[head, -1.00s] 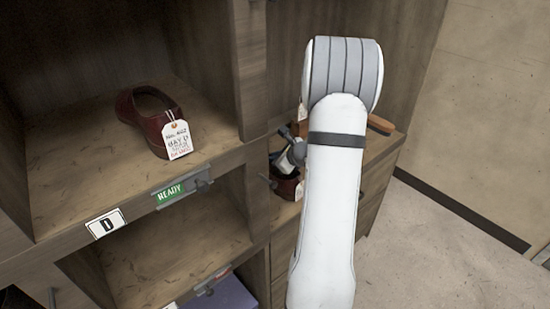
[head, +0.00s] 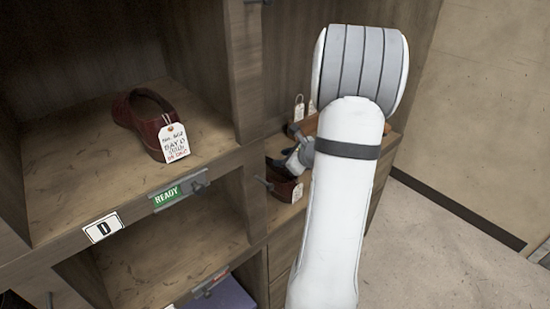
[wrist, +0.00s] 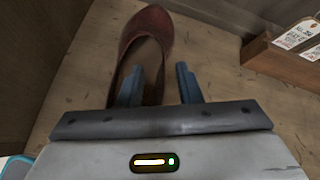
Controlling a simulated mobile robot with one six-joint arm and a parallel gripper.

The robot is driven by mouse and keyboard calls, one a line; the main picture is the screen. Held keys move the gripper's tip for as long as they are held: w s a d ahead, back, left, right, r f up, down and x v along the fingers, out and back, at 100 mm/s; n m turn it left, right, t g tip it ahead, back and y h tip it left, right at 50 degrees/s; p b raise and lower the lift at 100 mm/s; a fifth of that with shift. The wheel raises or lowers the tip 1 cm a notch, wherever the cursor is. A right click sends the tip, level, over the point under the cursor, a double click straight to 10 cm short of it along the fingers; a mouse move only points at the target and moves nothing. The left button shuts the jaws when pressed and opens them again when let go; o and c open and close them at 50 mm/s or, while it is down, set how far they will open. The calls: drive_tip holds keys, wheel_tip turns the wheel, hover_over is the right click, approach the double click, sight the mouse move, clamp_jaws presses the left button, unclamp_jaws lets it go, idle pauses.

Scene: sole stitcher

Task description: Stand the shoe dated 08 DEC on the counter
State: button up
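A dark red shoe (head: 139,112) with a white tag (head: 174,143) stands in the upper left cubby. The tag reads "DAY D"; its red bottom line is too small to read surely. Another dark red shoe (head: 289,190) with a tag stands on the surface to the right, partly hidden by my arm; it also shows in the wrist view (wrist: 147,22). My gripper (wrist: 159,84) is at this second shoe, fingers apart. The left finger overlaps the shoe's opening and the right finger is outside its right side. I cannot tell whether they touch it.
A wooden box (wrist: 262,58) with white tags (wrist: 297,35) stands right of the second shoe. A purple item (head: 225,295) lies in the lower cubby. Open floor (head: 450,235) is at right.

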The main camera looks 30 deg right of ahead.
drive_tip(key=v, duration=0.5)
drive_tip(key=shift+s+r, duration=0.2)
idle(0.3)
